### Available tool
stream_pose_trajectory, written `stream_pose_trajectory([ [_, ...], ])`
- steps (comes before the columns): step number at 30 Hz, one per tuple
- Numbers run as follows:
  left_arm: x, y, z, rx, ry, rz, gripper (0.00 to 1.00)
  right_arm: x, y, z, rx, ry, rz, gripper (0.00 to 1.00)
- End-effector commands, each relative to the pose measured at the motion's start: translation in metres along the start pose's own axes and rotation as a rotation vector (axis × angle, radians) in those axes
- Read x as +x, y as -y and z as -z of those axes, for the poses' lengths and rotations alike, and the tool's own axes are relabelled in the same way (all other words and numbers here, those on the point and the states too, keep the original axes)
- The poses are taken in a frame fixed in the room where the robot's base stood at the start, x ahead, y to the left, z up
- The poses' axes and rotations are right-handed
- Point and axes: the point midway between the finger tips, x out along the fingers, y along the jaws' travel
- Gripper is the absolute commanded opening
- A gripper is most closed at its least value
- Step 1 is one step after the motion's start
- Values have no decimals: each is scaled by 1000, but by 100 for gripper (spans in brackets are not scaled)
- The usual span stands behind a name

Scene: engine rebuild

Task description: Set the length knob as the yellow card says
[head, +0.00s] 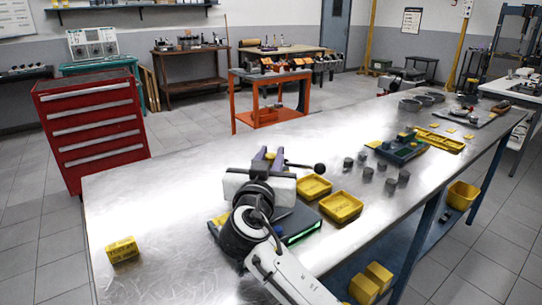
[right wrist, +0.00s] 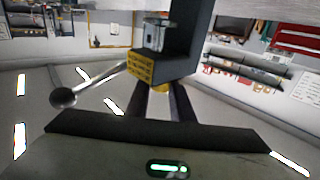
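My right gripper (head: 267,158) is over the near part of the steel table; its two dark fingers stand apart with a gap between them. I see nothing clearly held. A black ball knob on a thin rod (head: 320,168) sticks out to the right beside the fingers; it also shows in the right wrist view (right wrist: 62,98). A yellow block with dark print (head: 123,248) lies on the table at the left. In the right wrist view, a yellow printed face (right wrist: 140,67) is beside a dark post. Its text is unreadable. I cannot tell which part is the length knob. My left gripper is not in view.
A dark box with a green edge (head: 303,234) is partly hidden by my right arm. Yellow trays (head: 341,207) and several grey cylinders (head: 391,186) lie to the right. The table left of my arm is mostly clear. A red drawer cabinet (head: 95,130) stands behind.

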Motion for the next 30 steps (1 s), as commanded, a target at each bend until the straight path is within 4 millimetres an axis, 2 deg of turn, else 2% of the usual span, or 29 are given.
stream_pose_trajectory([
  [7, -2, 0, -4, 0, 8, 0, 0, 0, -1, -2, -1, 6, 32, 0],
  [11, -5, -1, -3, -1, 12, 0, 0, 0, -2, -1, 1, 6, 137, 0],
  [19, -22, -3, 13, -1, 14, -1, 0, 0, 0, 1, -3, 6, 347, 0],
  [30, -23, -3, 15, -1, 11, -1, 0, 0, 0, 0, 0, -1, 384, 0],
])
